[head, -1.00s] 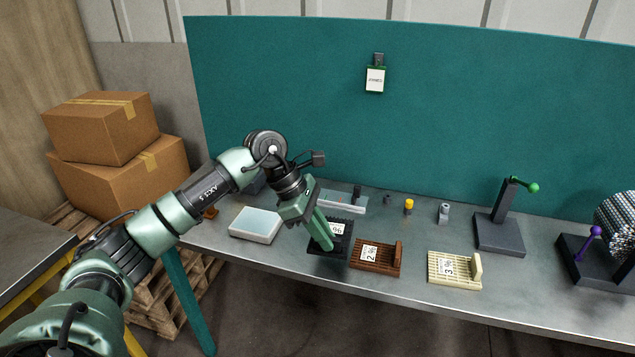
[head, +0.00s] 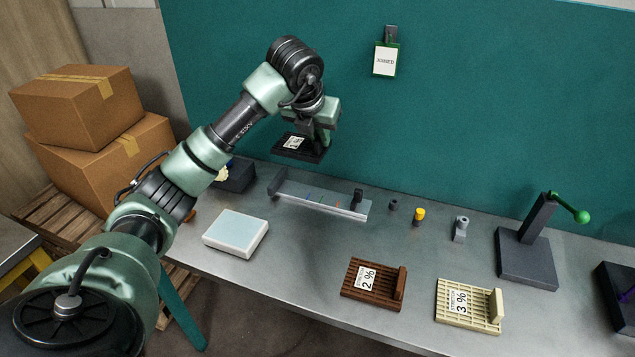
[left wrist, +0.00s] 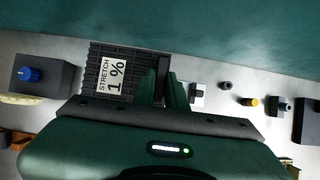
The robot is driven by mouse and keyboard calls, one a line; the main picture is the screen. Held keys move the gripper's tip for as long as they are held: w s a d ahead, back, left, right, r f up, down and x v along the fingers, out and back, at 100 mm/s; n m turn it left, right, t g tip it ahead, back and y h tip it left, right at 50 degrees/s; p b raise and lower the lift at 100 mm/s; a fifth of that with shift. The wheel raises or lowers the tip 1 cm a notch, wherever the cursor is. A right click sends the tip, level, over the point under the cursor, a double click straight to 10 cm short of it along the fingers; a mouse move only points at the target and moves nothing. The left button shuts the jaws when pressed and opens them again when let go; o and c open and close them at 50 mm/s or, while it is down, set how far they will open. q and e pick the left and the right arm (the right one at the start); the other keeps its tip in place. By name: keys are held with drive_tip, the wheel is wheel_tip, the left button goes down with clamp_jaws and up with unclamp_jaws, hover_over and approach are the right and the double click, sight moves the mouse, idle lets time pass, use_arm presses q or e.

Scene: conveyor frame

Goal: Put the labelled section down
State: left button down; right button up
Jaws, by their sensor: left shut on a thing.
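The labelled section is a dark ribbed piece (head: 313,154) with a white label. In the left wrist view the section (left wrist: 135,55) lies at the upper left, and its label reads STRETCH 1 %. My left gripper (head: 322,137) is shut on the section and holds it in the air above the back of the bench, in front of the teal panel. The gripper's fingers (left wrist: 166,92) grip it at its right edge in the wrist view. My right gripper is not in view.
On the bench (head: 310,265) stand a brown 2 % section (head: 385,301), a cream 3 % section (head: 462,316), a pale box (head: 236,232), a ruler-like rail (head: 320,199), small cylinders and a green-handled press (head: 527,255). Bare bench lies left of the brown section.

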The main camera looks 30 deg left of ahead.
use_arm(q)
wheel_tip(320, 180, down, 14)
drive_tip(key=shift+w+r, duration=0.15)
drive_tip(key=shift+r, duration=0.05)
drive_tip(key=c, duration=1.5)
unclamp_jaws()
drive_tip(key=shift+o, duration=0.2)
drive_tip(key=v, duration=1.2)
